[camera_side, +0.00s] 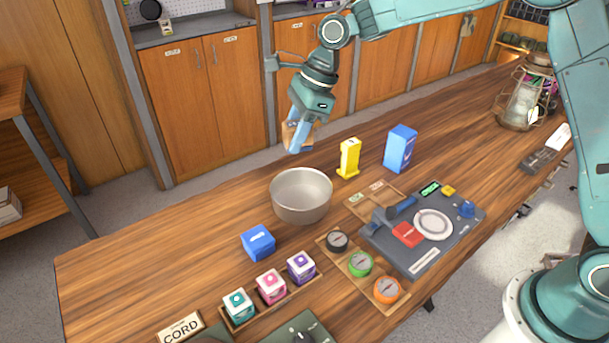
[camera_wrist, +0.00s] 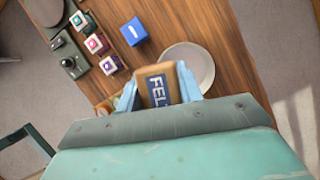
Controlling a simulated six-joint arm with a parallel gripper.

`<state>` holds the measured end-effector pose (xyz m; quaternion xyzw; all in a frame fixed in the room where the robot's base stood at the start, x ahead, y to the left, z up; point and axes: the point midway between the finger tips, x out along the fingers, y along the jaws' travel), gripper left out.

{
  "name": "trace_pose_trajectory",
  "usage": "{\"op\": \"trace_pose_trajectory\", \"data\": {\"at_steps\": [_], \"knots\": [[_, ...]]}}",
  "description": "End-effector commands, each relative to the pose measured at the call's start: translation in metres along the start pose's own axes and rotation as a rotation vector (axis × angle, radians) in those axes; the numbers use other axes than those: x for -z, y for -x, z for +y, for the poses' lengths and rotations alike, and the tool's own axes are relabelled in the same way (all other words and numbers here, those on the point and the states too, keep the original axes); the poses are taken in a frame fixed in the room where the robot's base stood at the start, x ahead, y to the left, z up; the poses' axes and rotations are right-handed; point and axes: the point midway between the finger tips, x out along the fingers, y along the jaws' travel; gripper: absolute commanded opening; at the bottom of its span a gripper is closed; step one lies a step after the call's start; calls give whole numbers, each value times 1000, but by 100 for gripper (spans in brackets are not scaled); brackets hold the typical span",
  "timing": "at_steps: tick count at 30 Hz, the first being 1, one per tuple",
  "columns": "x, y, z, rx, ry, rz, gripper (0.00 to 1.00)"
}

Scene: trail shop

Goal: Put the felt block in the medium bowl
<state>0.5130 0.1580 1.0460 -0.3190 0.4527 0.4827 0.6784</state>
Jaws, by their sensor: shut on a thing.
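My gripper (camera_side: 297,140) is shut on the felt block (camera_side: 289,132), a brown block with a dark label. In the wrist view the block (camera_wrist: 158,70) sits between the two light blue fingers, its label reading "FEL" with the rest hidden. The grey metal bowl (camera_side: 302,211) stands upright on the bench and looks empty. In the side view the block hangs in the air above the bowl's far rim, clear of it. In the wrist view the bowl (camera_wrist: 203,66) lies just past the block, which partly hides it.
A yellow block (camera_side: 348,160) and a tall blue box (camera_side: 400,149) stand right of the bowl. A blue block (camera_side: 258,243) lies in front-left. Several small cubes in a tray (camera_side: 275,303), round compasses (camera_side: 361,264) and a grey scale board (camera_side: 409,260) fill the front.

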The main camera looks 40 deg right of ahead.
Motion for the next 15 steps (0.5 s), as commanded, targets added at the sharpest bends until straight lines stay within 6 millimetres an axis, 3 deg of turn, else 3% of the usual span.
{"op": "trace_pose_trajectory", "data": {"at_steps": [6,15], "knots": [[15,3,-36,20,-41,3,13],[19,4,-44,25,-50,4,13]]}}
